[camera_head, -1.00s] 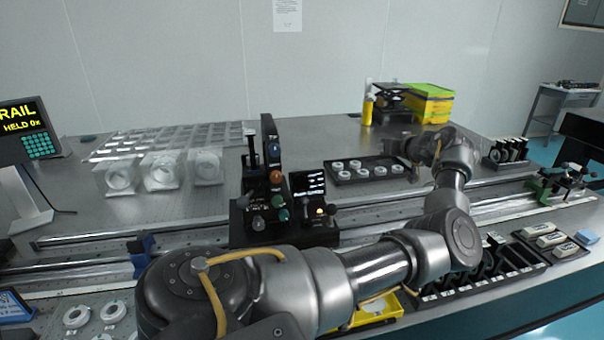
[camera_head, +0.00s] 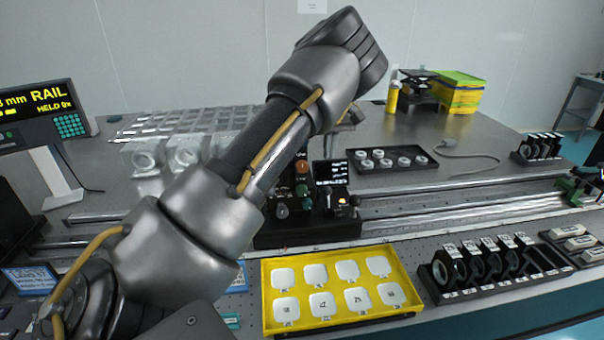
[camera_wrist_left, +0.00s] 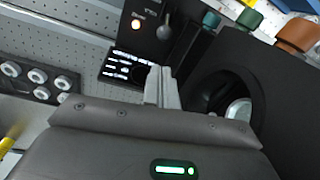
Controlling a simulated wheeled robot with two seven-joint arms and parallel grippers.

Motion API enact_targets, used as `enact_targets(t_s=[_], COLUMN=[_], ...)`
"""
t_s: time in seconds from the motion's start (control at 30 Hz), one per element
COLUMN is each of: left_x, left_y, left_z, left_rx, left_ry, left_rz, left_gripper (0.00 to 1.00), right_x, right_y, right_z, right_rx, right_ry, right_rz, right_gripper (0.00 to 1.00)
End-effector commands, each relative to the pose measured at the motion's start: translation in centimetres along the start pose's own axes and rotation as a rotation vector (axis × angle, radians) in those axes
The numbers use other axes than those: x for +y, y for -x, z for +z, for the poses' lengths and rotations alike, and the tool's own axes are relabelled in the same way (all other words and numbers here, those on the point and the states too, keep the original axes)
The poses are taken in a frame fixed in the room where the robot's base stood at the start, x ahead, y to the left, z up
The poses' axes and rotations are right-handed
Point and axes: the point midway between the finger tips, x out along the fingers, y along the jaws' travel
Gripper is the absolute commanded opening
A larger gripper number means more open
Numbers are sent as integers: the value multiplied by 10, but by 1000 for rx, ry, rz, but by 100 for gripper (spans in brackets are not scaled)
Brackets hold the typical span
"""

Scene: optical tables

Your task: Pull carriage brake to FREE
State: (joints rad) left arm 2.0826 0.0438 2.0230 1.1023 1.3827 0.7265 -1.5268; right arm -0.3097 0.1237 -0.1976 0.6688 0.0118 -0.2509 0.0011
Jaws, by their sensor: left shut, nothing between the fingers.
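The carriage (camera_head: 310,233) is a black unit on the rail, with coloured knobs, a small display (camera_head: 330,173) and a lit orange button. My left arm hides its left and upper parts. The wrist view shows the display (camera_wrist_left: 130,66), the lit button (camera_wrist_left: 137,23) and a small grey lever (camera_wrist_left: 165,27) beside it. I cannot tell which control is the brake, and no FREE mark is readable. My left gripper (camera_wrist_left: 160,84) is shut and empty, close to the display. In the head view the arm mostly hides it. My right gripper is not in view.
The monitor (camera_head: 38,113) reads "RAIL" and "HELD". A yellow tray (camera_head: 266,300) of white pieces lies in front of the carriage. A dark tray (camera_head: 390,160) of rings stands behind the rail (camera_head: 450,207). A black rack (camera_head: 485,270) stands at right.

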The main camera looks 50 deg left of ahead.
Motion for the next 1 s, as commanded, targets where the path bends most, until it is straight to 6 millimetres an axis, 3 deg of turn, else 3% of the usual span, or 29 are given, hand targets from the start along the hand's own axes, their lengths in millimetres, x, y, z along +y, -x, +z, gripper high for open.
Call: enact_targets(t_s=[0.37,0.8,1.0], left_x=[-4,-4,-3], left_y=[-9,-78,-97], left_z=[-2,-1,-2], left_rx=[-2,-2,0], left_ry=[7,8,7], left_rz=[-3,-3,-1], left_gripper=[0,0,0], right_x=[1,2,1], right_y=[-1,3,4], right_z=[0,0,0], right_rx=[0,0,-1], right_ry=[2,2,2], right_rz=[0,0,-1], right_gripper=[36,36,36])
